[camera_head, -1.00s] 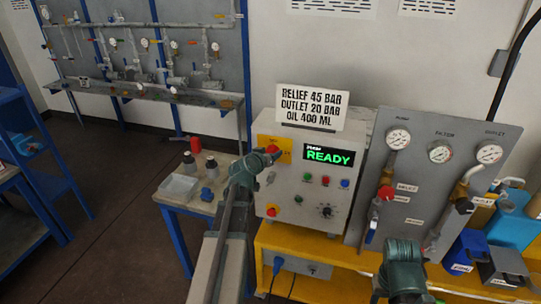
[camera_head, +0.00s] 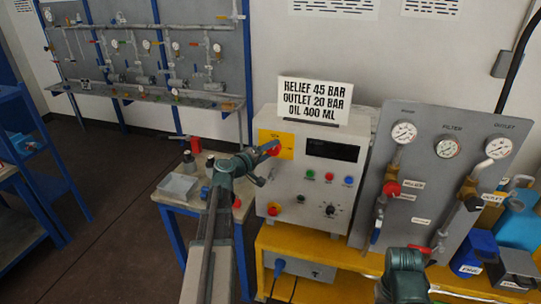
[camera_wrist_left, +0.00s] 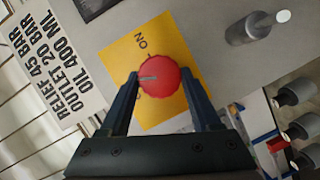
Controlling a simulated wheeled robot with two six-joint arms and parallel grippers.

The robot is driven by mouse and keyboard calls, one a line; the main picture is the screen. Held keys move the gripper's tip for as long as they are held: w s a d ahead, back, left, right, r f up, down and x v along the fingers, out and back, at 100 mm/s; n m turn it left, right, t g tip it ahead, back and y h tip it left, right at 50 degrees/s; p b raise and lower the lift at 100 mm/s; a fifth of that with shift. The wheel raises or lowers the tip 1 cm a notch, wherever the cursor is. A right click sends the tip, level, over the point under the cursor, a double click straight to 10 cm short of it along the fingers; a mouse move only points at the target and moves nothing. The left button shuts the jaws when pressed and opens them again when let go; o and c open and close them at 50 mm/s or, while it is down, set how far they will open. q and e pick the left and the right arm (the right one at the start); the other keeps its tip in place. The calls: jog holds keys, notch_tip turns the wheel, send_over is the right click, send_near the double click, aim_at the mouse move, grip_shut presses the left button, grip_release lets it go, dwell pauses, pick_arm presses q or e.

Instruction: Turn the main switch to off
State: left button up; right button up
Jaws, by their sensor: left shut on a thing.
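The main switch is a red round knob (camera_head: 273,148) on a yellow plate (camera_head: 286,139) at the upper left of the grey control box. My left gripper (camera_head: 268,149) is shut on this knob. In the left wrist view the red knob (camera_wrist_left: 165,84) sits between the two fingers of the left gripper (camera_wrist_left: 161,98). A pale mark on the knob points left, away from the word ON printed above it. The other printed word is mostly hidden by a finger. The box's display (camera_head: 332,150) is dark. My right arm shows at the bottom, but its gripper cannot be made out.
The control box (camera_head: 305,185) has small coloured buttons and a black dial (camera_head: 330,210) below the display. A gauge panel (camera_head: 425,165) with valves stands to the right. A small side table (camera_head: 208,204) with a tray (camera_head: 178,187) is at the left.

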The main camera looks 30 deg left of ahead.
pick_arm(q)
jog(key=shift+f+n+t+h+b, duration=0.2)
jog(key=shift+n+t+b, duration=0.2)
jog(key=shift+n+b, duration=0.5)
jog(key=shift+f+n+t+h+b, duration=0.15)
jog(key=shift+n+t+b, duration=0.4)
jog(key=shift+n, duration=0.55)
jog(key=shift+r, duration=0.15)
jog(key=o, duration=1.4)
jog(key=shift+s, duration=0.1)
jog(key=s, duration=0.4)
jog(key=s+a, duration=0.1)
jog(key=s, duration=0.4)
jog(key=s+a, duration=0.1)
jog(key=s, duration=0.3)
jog(key=shift+s+a, duration=0.15)
jog(key=shift+s, duration=0.1)
